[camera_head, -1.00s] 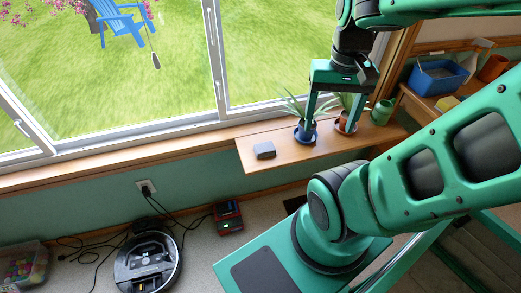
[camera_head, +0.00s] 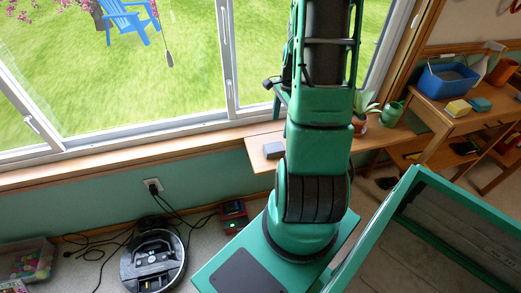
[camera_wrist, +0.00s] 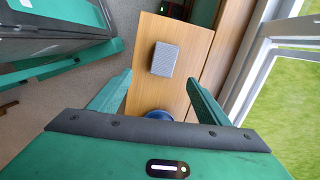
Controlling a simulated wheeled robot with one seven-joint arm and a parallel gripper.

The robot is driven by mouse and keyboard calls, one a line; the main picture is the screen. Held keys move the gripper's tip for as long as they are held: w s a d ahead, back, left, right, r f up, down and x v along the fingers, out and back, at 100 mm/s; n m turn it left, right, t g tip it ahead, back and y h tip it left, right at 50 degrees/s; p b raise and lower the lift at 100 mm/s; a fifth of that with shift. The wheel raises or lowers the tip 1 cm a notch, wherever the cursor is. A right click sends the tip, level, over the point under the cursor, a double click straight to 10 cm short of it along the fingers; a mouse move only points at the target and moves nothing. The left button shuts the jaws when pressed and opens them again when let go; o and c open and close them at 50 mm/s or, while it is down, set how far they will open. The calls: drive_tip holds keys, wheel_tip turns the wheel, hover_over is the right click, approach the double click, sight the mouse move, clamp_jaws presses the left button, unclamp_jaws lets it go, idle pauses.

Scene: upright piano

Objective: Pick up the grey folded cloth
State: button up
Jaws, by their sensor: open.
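The grey folded cloth (camera_head: 273,150) is a small flat block on the wooden shelf (camera_head: 258,160) below the window, just left of my arm. In the wrist view the cloth (camera_wrist: 164,60) lies on the bare wood, beyond my fingertips and roughly between their lines. My gripper (camera_wrist: 159,77) is open and empty, with one finger on each side of the shelf strip in the picture. It does not touch the cloth. In the head view my own arm hides most of the gripper.
A blue pot (camera_wrist: 158,115) shows between my fingers, close to the gripper body. The window frame (camera_wrist: 262,65) runs along the right in the wrist view.

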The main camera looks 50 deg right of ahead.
wheel_tip(320, 180, down, 2)
drive_tip(key=w+m, duration=0.1)
hover_over(274, 147)
wheel_tip(274, 147, down, 5)
drive_tip(key=shift+d+f, duration=0.15)
drive_tip(key=shift+f, duration=0.05)
wheel_tip(274, 147, down, 4)
drive_tip(key=shift+s+d, duration=0.1)
drive_tip(key=shift+f, duration=0.75)
drive_tip(key=shift+f, duration=0.2)
drive_tip(key=c, duration=1.2)
